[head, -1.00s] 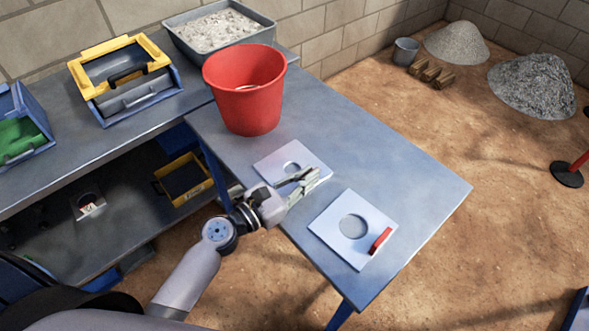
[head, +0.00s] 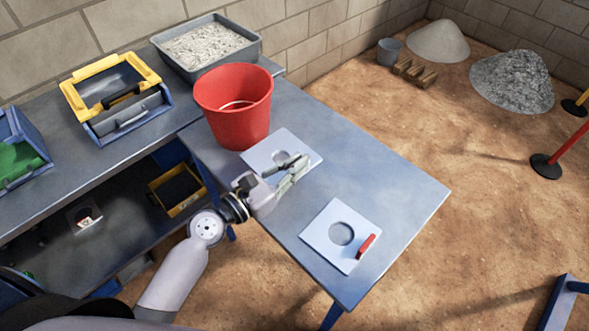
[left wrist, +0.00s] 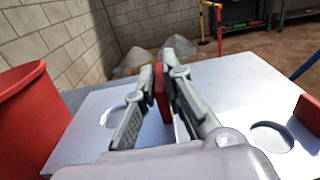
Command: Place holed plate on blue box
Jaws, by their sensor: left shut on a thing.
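My left gripper (head: 296,167) is shut on the red handle (left wrist: 160,91) of one white holed plate (head: 265,153). That plate is roughly level at the left side of the small table and looks slightly raised, though the gap is hard to judge. It also shows in the left wrist view (left wrist: 88,138). A second holed plate (head: 318,238) with a red handle lies flat nearer the table's front corner. A blue box (head: 130,122) with a yellow top frame stands on the long bench at left. Another blue box (head: 30,172) with green contents is at the left edge. My right gripper is not in view.
A red bucket (head: 236,115) stands on the small table (head: 385,185), close beside the held plate. A grey tray of gravel (head: 255,55) is behind it. A yellow box (head: 178,190) sits on the lower shelf. The small table's right part is clear.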

